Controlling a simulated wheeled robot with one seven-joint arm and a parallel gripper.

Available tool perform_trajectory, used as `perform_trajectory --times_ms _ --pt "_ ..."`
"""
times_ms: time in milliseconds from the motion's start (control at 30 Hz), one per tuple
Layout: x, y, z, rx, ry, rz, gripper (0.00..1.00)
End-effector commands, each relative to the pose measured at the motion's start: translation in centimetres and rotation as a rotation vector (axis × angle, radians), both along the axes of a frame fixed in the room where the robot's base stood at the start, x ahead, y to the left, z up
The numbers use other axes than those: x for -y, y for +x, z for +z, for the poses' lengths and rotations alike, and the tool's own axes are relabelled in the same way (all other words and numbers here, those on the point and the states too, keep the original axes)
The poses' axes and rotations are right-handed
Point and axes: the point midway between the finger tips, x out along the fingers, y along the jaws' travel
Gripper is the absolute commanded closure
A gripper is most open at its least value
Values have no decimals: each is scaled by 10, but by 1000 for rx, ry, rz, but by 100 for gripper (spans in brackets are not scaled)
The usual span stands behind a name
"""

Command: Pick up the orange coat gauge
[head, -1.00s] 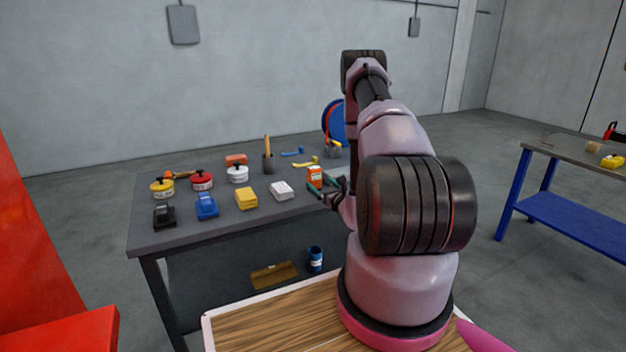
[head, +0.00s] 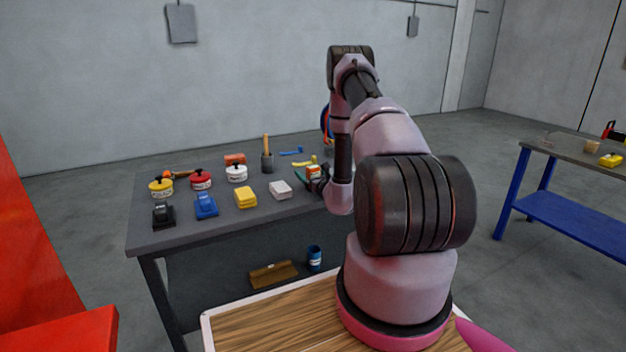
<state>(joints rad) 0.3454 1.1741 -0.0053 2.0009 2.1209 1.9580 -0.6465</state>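The orange coat gauge, as I take it, is the small upright orange block with a pale lower part (head: 313,171) near the right end of the grey table. My gripper (head: 312,179) is right at it, reaching in from the right. A teal finger shows just left of the gauge, and dark gripper parts cover its lower right side. I cannot tell whether the fingers touch it or have closed on it.
Yellow (head: 304,161) and blue tools lie behind the gauge.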

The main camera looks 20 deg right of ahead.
Motion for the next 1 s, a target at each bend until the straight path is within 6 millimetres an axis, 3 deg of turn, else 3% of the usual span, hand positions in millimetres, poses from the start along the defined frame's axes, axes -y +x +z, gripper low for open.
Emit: perform_trajectory --times_ms 33,200,233,633,1000 --pt "0 0 0 0 0 0 27" --pt "0 0 0 0 0 0 92" --pt "0 0 0 0 0 0 100" --pt "0 0 10 2 -2 0 100" --pt "0 0 78 3 -3 1 100"
